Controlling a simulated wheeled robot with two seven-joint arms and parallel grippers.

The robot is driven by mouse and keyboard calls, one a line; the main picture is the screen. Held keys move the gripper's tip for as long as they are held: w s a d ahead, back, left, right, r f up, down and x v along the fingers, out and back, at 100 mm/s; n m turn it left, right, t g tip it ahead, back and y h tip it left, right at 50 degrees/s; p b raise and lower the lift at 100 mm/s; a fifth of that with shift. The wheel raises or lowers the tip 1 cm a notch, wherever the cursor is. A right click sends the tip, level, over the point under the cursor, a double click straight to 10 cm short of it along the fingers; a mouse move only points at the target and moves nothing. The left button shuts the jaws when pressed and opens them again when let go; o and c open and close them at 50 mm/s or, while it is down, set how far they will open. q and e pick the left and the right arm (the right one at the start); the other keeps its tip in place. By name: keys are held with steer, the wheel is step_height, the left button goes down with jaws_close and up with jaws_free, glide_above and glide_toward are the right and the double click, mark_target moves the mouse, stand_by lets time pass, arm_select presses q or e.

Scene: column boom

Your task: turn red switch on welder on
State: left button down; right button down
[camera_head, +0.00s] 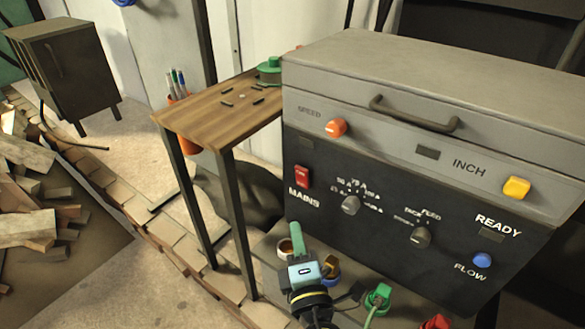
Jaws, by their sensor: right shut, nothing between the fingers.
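The welder (380,150) is a large grey and black box on the right side of the head view. Its red switch (303,176) is a small rocker at the left of the black front panel, just above the word MAINS. I cannot tell its position. My right gripper (298,238) is below the switch, in front of the panel's lower left, with its green fingers pointing up. It is shut and empty, and appears apart from the switch. My left gripper is not in view.
An orange knob (335,127), a yellow button (517,187), a blue button (482,260) and grey dials sit on the welder. A green connector (378,296) is below. A wooden table (222,108) stands left. Wood scraps (30,200) lie far left.

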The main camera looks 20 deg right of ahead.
glide_toward(297, 170)
steer(key=w+a, duration=0.3)
steer(key=w+d, duration=0.3)
steer(key=shift+d+r, duration=0.15)
steer(key=shift+d, duration=0.05)
arm_select(q)
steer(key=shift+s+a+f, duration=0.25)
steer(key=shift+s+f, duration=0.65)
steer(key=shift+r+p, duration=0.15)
steer(key=shift+p, duration=0.15)
